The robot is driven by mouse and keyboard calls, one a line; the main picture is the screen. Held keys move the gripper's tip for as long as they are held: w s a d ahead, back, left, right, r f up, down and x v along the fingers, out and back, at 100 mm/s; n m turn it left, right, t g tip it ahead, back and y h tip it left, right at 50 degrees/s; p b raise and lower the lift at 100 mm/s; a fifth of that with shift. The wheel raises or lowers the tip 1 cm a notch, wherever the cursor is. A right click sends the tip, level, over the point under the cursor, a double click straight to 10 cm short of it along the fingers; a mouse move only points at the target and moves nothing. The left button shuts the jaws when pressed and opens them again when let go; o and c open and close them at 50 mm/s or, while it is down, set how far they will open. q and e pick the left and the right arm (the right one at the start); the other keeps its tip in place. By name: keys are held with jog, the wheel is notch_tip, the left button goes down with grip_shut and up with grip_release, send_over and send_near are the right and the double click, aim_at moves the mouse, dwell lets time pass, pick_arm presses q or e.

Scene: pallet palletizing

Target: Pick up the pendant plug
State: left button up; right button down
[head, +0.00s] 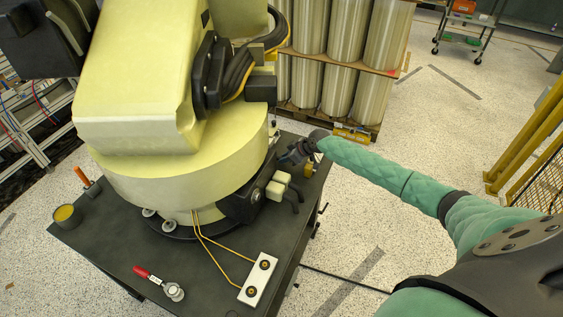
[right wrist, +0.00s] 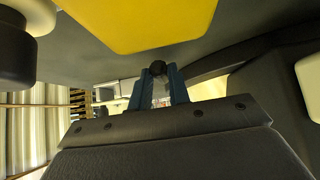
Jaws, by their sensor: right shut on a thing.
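My right gripper (head: 297,152) is at the far right edge of the dark table, beside the base of the yellow robot arm. In the right wrist view, its two blue fingers (right wrist: 158,82) are shut on a small dark round piece (right wrist: 157,68), which I take to be the pendant plug. Only its rounded end shows between the fingertips; the rest is hidden. In the head view the held piece is too small and dark to make out. My left gripper is not in view.
The yellow robot arm (head: 145,85) fills the table's middle. Cream connectors (head: 278,186) sit close to my gripper. A white two-socket plate (head: 258,279), a red-handled tool (head: 158,283) and a yellow-topped cup (head: 66,216) are on the table (head: 110,258). Large rolls (head: 345,60) stand behind.

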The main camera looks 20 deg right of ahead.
jog(key=shift+r+p, duration=0.95)
jog(key=shift+r, duration=1.25)
jog(key=c, duration=2.1)
grip_release()
grip_shut()
